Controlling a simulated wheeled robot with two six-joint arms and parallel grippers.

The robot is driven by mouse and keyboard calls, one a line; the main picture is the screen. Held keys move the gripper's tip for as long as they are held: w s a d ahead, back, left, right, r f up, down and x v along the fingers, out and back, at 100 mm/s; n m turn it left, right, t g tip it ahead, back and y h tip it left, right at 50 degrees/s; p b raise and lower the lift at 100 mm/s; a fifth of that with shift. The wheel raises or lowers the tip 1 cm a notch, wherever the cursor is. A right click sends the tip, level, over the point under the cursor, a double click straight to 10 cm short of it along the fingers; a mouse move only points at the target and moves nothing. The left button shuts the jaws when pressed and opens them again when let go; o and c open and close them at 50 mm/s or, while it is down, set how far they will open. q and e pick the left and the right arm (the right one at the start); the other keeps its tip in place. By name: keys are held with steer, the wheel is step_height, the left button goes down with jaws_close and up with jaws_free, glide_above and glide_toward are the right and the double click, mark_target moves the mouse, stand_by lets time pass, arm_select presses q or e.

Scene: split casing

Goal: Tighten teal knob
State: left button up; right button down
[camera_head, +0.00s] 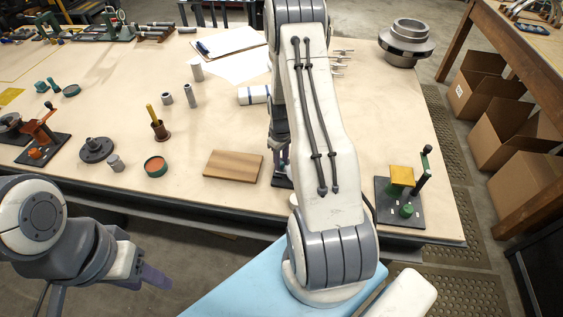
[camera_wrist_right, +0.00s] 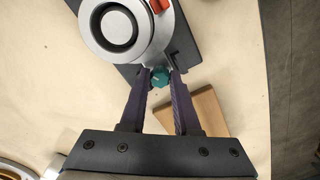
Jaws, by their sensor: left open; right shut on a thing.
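The teal knob (camera_wrist_right: 160,77) shows in the right wrist view between the fingertips of my right gripper (camera_wrist_right: 160,80), which is shut on it. The knob sits at the edge of a grey ring-shaped casing (camera_wrist_right: 88,24) with a dark round bore, on a dark base plate (camera_wrist_right: 185,55). An orange-red part (camera_wrist_right: 158,5) is on the casing's upper right. In the head view my right arm hides the knob, the casing and most of the right gripper. My left gripper (camera_head: 155,276) is open and empty at the lower left, off the table's front edge.
A wooden block (camera_head: 233,166) lies on the table, and also shows in the right wrist view (camera_wrist_right: 205,112). A dark fixture with a yellow block (camera_head: 401,178) stands to the right. An orange-topped round cup (camera_head: 155,166) and several small metal parts stand to the left.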

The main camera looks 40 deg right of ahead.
steer(key=m+b, duration=0.1)
steer(key=m, duration=0.4)
steer(key=shift+m, duration=0.3)
steer(key=m, duration=0.6)
steer(key=shift+b, duration=0.4)
steer(key=m, duration=0.5)
steer(key=shift+w+m, duration=0.1)
steer(key=shift+m, duration=0.3)
steer(key=m+b, duration=0.1)
steer(key=m, duration=0.4)
steer(key=shift+m, duration=0.3)
steer(key=c, duration=0.6)
jaws_free()
step_height(320, 180, up, 11)
steer(key=shift+f+b, duration=0.2)
steer(key=shift+b, duration=0.45)
